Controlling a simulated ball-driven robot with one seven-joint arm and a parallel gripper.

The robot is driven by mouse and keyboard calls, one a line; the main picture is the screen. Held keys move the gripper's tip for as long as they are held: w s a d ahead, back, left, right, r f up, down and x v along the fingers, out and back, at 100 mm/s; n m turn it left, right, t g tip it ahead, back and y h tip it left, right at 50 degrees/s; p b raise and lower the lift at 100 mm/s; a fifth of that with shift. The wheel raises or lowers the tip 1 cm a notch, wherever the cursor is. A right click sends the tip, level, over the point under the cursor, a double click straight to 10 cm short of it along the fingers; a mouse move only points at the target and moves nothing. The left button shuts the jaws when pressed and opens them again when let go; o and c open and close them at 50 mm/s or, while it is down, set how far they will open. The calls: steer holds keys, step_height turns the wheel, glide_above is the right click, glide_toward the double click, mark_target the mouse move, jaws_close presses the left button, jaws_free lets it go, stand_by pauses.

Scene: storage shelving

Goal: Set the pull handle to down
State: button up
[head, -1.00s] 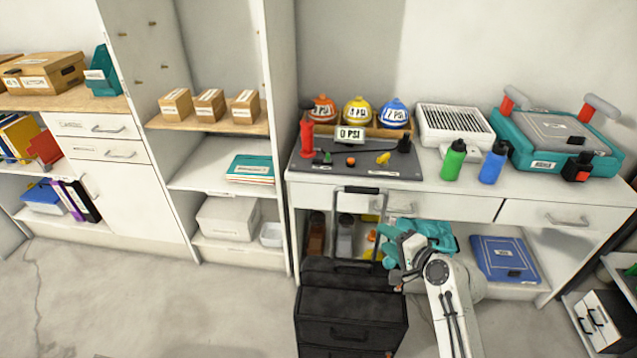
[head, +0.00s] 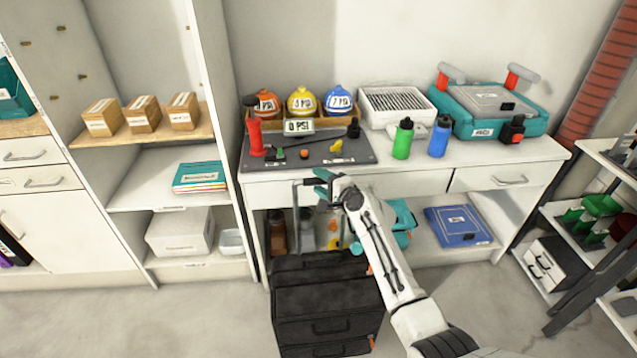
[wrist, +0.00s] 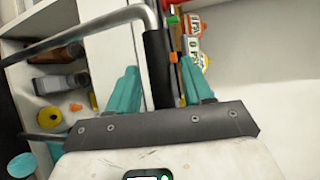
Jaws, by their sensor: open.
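The pull handle (head: 296,208) is a grey metal frame standing extended above a black rolling case (head: 325,305). In the wrist view, the handle's black grip (wrist: 157,68) runs lengthwise between the two teal fingers of my gripper (wrist: 160,88). The fingers are apart, one on either side of the grip, with a gap visible. In the head view, my gripper (head: 319,182) is at the top of the handle and hides much of its grip. I cannot tell whether either finger touches it.
A white workbench (head: 400,186) stands right behind the handle, with a grey mat (head: 350,157), bottles and a teal case (head: 520,120) on top. Bottles and a blue case (head: 458,226) sit on its lower shelf. Floor is clear left of the case.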

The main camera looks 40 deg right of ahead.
steer(key=shift+w+f, duration=0.1)
steer(key=shift+w, duration=0.5)
steer(key=shift+c, duration=0.2)
jaws_close()
